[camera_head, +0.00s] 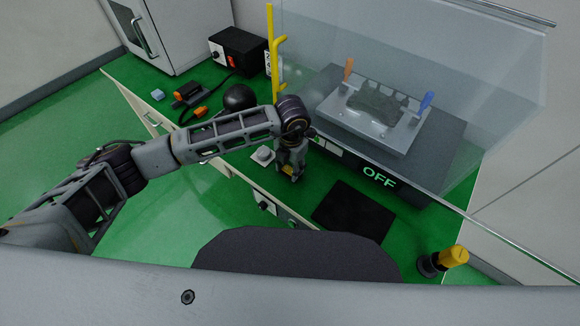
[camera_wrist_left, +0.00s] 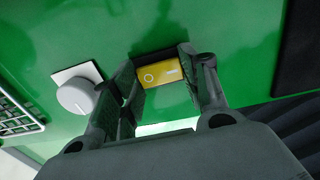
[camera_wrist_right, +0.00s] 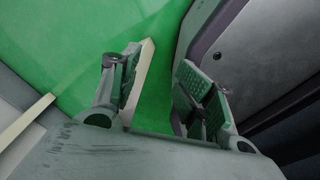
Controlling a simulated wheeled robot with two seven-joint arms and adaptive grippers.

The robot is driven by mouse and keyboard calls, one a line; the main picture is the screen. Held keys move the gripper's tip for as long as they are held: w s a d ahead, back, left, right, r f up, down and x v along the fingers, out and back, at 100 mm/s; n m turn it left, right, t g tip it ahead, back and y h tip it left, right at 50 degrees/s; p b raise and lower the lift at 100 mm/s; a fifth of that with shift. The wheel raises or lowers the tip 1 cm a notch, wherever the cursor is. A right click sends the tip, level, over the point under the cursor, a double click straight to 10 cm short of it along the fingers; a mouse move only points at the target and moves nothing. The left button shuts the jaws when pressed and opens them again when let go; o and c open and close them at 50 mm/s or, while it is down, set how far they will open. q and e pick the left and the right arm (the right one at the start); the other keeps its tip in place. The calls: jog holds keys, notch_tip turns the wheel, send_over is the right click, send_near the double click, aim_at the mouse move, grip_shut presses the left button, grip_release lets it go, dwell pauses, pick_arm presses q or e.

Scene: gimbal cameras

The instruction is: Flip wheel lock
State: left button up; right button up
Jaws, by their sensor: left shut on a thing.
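A yellow rocker switch (camera_wrist_left: 160,74) with round and bar marks is set in the green panel in the left wrist view. My left gripper (camera_wrist_left: 158,62) has one finger on each side of it, shut on it. In the head view the left gripper (camera_head: 290,172) points down at the green surface, and a bit of yellow shows by its fingertips. I cannot read from the marks which way the switch is set. My right gripper (camera_wrist_right: 160,68) is open and empty in the right wrist view, and does not show in the head view.
A grey knob (camera_wrist_left: 77,97) on a white plate sits left of the switch. A black pad (camera_head: 353,212) lies to the right, and a yellow-topped knob (camera_head: 453,257) stands farther right. A glass-covered machine marked OFF (camera_head: 380,177) stands behind. A yellow upright bar (camera_head: 271,50) stands behind my left arm.

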aim_at(290, 171)
pick_arm(q)
jog(key=o, duration=1)
jog(key=shift+r, duration=0.6)
notch_tip(290, 171, up, 11)
pick_arm(e)
jog(key=shift+w+d, duration=0.4)
jog(key=shift+d, duration=0.45)
pick_arm(q)
jog(key=shift+s+d+f, duration=0.1)
pick_arm(e)
jog(key=shift+r, duration=0.1)
